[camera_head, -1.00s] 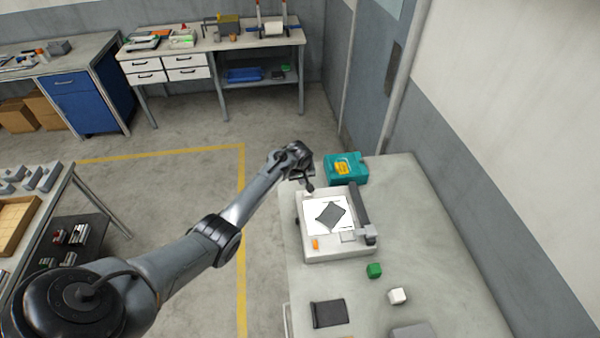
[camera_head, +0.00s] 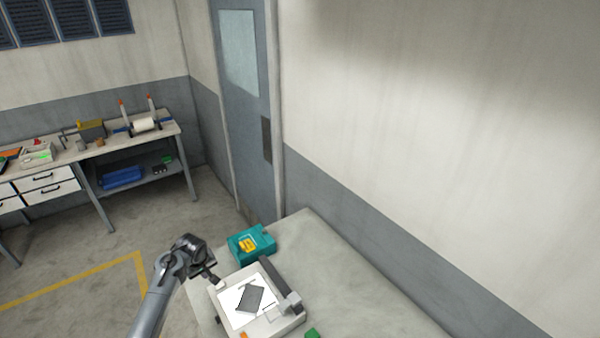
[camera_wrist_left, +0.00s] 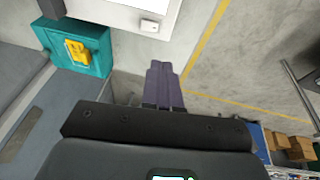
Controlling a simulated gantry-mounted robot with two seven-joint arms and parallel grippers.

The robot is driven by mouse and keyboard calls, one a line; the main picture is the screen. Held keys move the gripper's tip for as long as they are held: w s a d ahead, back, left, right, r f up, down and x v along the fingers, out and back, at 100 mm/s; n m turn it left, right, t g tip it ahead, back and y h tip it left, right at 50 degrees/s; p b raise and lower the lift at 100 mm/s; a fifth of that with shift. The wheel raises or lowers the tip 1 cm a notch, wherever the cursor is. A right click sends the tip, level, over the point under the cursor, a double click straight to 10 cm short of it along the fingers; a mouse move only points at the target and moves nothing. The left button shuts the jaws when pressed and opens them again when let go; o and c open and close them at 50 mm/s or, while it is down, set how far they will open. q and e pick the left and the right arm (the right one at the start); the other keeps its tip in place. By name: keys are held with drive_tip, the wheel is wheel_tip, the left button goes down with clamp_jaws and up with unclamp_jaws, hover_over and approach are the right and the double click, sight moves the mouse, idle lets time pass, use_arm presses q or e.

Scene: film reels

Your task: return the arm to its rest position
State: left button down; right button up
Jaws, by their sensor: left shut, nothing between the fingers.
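My left arm comes in from the bottom left of the head view. Its gripper (camera_head: 216,283) is just left of the white box-shaped device (camera_head: 262,326) on the table. In the left wrist view the gripper's fingers (camera_wrist_left: 163,86) are together, with nothing between them. I cannot tell in the head view whether the gripper touches the device. My right gripper is not in view.
The table (camera_head: 350,285) has free room to the right of the device. A teal case (camera_head: 262,238) with a yellow patch sits behind it. A dark sheet (camera_head: 250,298) lies on the device's white top. A green cube (camera_head: 312,333) is at the bottom edge.

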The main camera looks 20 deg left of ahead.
use_arm(q)
drive_tip(key=s+d+f+g+p, duration=0.2)
drive_tip(key=s+d+f, duration=0.1)
drive_tip(key=s+f, duration=0.75)
drive_tip(key=s+d+f+m+g+p, duration=0.1)
drive_tip(key=s+d+f+m+p, duration=0.15)
drive_tip(key=s+d, duration=0.9)
drive_tip(key=s+d+r+m+t+h+p, duration=0.15)
drive_tip(key=s+d+r+m, duration=0.45)
drive_tip(key=s+d+r, duration=0.6)
drive_tip(key=w+d+r+m+t, duration=0.1)
drive_tip(key=d+r+m, duration=0.1)
drive_tip(key=r, duration=0.4)
drive_tip(key=w+d+r+m+t, duration=0.1)
drive_tip(key=w+d+r+m, duration=0.1)
drive_tip(key=r, duration=0.4)
drive_tip(key=shift+d+r+m+h+p, duration=0.35)
drive_tip(key=shift+d+m+h, duration=0.1)
drive_tip(key=shift+d+m, duration=0.3)
drive_tip(key=shift+t, duration=0.25)
